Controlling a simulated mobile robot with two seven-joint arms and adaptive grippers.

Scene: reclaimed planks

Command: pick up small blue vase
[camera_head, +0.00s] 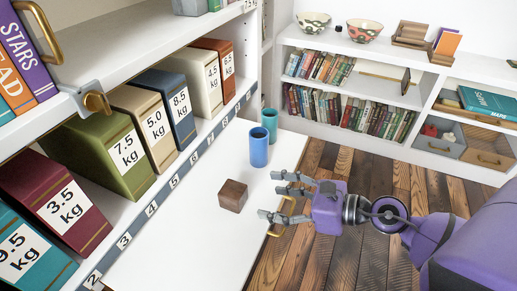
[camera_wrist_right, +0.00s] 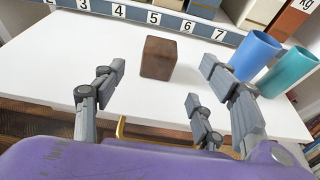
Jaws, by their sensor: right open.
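The small blue vase (camera_head: 258,148) stands upright on the white pull-out board, in front of a teal vase (camera_head: 269,122). In the right wrist view the blue vase (camera_wrist_right: 254,57) is at the right, partly behind a finger, with the teal vase (camera_wrist_right: 290,72) beside it. My right gripper (camera_head: 274,195) is open and empty over the board's right edge, nearer the viewer than the blue vase and apart from it. Its spread fingers also show in the right wrist view (camera_wrist_right: 164,75). My left gripper is not in view.
A dark brown wooden block (camera_head: 233,196) sits on the white board (camera_head: 176,232), left of my right gripper; in the wrist view the block (camera_wrist_right: 158,58) lies beyond the fingers. A numbered shelf with weight-marked boxes (camera_head: 122,152) borders the board's left. Bookshelves stand behind.

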